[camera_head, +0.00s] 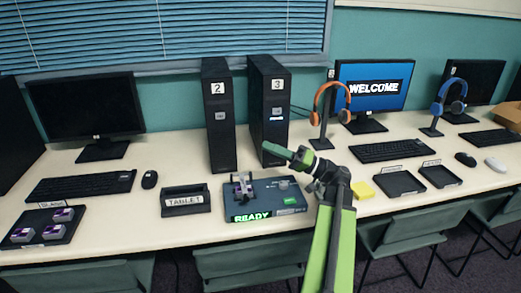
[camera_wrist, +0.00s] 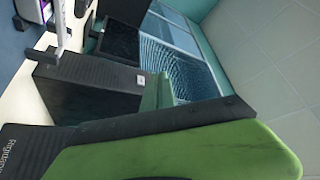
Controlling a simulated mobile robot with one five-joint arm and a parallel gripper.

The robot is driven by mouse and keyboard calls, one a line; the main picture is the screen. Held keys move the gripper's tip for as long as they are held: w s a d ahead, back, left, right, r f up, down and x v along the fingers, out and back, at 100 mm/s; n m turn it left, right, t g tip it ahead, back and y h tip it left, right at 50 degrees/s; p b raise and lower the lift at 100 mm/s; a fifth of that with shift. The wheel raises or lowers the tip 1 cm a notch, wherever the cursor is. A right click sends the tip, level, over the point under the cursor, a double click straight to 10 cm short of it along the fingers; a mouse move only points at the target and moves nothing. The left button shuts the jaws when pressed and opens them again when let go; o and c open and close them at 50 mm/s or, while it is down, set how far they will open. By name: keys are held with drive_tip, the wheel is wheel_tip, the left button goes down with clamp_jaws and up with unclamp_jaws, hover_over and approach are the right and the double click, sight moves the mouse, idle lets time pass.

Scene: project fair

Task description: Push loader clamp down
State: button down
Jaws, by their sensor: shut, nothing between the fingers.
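The loader (camera_head: 290,208) is a flat blue-grey device on the desk with a green READY display along its front. Its metal clamp (camera_head: 242,184) stands up on the left part, by a small purple-and-white block. The clamp also seems to show at the upper left of the wrist view (camera_wrist: 59,25). My gripper (camera_head: 270,150) is shut and empty, above and behind the right part of the loader, in front of tower 3. It is apart from the clamp, which lies lower and to the left. One green finger (camera_wrist: 180,152) fills the bottom of the wrist view.
Black towers 2 (camera_head: 221,130) and 3 (camera_head: 268,125) stand close behind the loader. A TABLET holder (camera_head: 186,207) is to its left, a yellow block (camera_head: 363,189) to its right. An orange headset (camera_head: 328,100) hangs on a stand further right.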

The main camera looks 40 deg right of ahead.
drive_tip(key=s+d+f+b, duration=0.2)
drive_tip(key=d+f, duration=0.2)
drive_tip(key=d, duration=0.2)
drive_tip(key=shift+d+b, duration=0.15)
drive_tip(key=shift+b, duration=0.2)
